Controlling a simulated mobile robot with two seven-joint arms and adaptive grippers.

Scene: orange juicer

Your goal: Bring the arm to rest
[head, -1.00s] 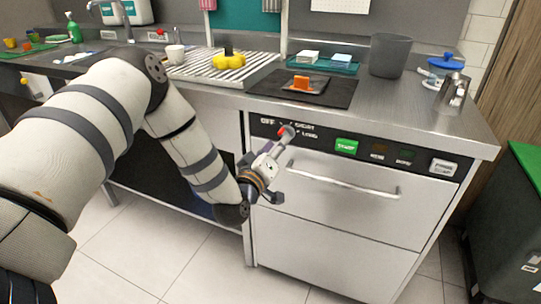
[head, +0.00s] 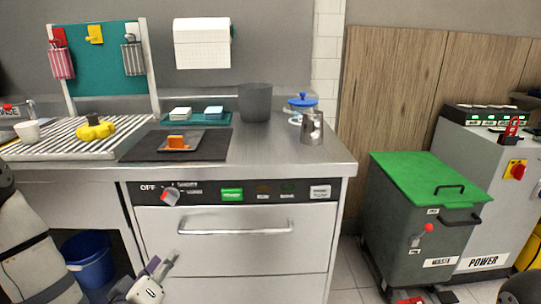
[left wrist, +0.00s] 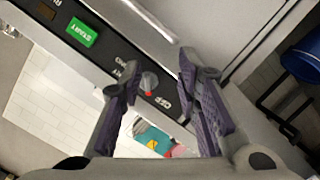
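My left gripper (head: 158,268) is low in front of the dishwasher-like steel unit (head: 225,245) in the head view. In the left wrist view its two purple-padded fingers (left wrist: 157,82) are spread apart with nothing between them. Beyond the fingers is the grey dial with a red mark (left wrist: 150,82), beside the word OFF. The dial also shows in the head view (head: 170,196), above and apart from the gripper. Part of my left arm shows at the lower left of the head view. My right gripper cannot be made out.
The unit's handle bar (head: 236,230) sticks out just right of my left gripper. A blue bucket (head: 90,268) stands under the counter at left. A green-lidded bin (head: 425,220) and a grey power cabinet (head: 490,180) stand at right. Floor between unit and bin is clear.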

